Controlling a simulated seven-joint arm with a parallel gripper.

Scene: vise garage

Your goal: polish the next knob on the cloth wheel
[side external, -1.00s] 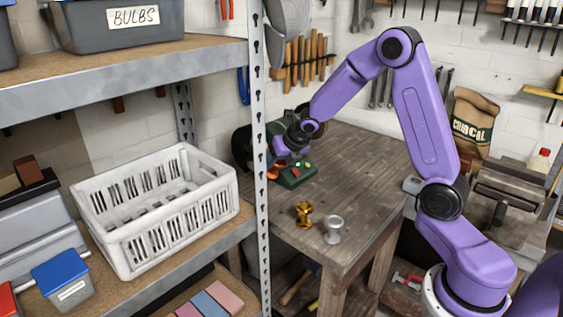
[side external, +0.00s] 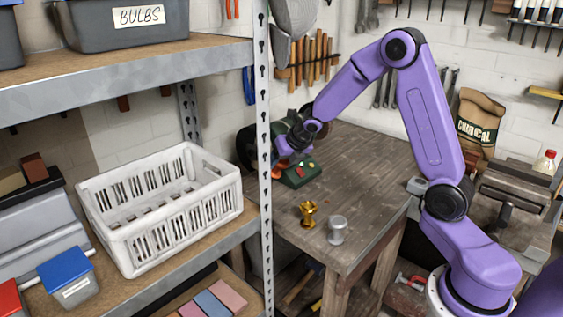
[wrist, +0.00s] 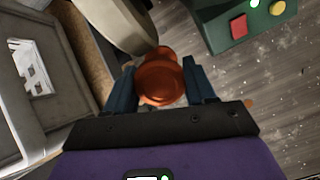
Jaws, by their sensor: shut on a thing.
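My gripper (wrist: 161,88) is shut on a copper-coloured knob (wrist: 162,74), its round face showing between the blue fingers in the wrist view. The pale cloth wheel (wrist: 118,22) is just beyond the knob at the top; their edges overlap in the picture, and I cannot tell whether they touch. In the side view, my gripper (side external: 283,148) is at the far left of the bench, largely hiding the wheel. A gold knob (side external: 307,214) and a silver knob (side external: 337,231) stand upright on the bench near its front.
A green control box (side external: 299,173) with red, yellow and lit buttons sits right of the wheel. The wooden bench (side external: 365,165) is clear to the right. A shelf post (side external: 265,200) and a white crate (side external: 125,245) stand at the left; a vise (side external: 512,190) is at the right.

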